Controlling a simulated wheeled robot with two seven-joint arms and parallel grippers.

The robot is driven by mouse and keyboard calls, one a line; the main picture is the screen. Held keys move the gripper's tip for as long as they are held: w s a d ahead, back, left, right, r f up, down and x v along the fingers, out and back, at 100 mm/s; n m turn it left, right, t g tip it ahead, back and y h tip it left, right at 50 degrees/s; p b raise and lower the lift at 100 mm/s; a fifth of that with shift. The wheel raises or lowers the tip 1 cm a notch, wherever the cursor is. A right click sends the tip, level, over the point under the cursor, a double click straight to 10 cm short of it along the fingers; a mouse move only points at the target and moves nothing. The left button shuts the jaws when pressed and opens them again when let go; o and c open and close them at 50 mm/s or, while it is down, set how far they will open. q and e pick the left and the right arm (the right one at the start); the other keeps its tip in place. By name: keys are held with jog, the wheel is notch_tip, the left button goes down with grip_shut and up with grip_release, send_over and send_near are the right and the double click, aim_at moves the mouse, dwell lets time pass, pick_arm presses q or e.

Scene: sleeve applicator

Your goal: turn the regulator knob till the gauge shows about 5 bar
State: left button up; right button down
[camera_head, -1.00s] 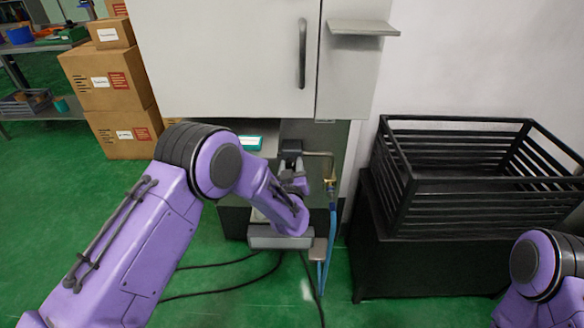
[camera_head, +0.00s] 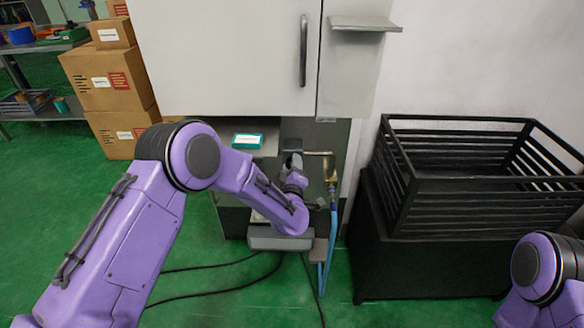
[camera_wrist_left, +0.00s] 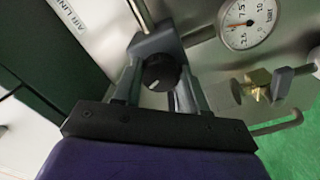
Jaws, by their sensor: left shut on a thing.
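The regulator knob (camera_wrist_left: 163,72) is black and round with a white mark, on a grey regulator body in the left wrist view. My left gripper (camera_wrist_left: 160,84) has a finger on either side of the knob and is shut on it. The pressure gauge (camera_wrist_left: 248,22) is a white dial marked in bar at the top right, partly cut off. Its orange needle points leftward; I cannot read the exact value. In the head view my left gripper (camera_head: 292,166) is under the cabinet, and it hides the knob. My right gripper is out of view.
A brass valve (camera_wrist_left: 257,82) sits right of the knob; blue hoses (camera_head: 328,240) hang below it. The white cabinet (camera_head: 225,60) overhangs my left gripper. A black slatted crate (camera_head: 455,215) stands at right, near my right arm. Cables lie on the green floor.

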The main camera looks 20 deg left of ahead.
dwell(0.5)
pick_arm(q)
jog(key=o, duration=1.1)
jog(key=shift+c, duration=0.2)
jog(key=v, duration=1)
jog(key=shift+s+p, duration=0.25)
jog(key=shift+p, duration=0.1)
jog(key=shift+d, duration=0.1)
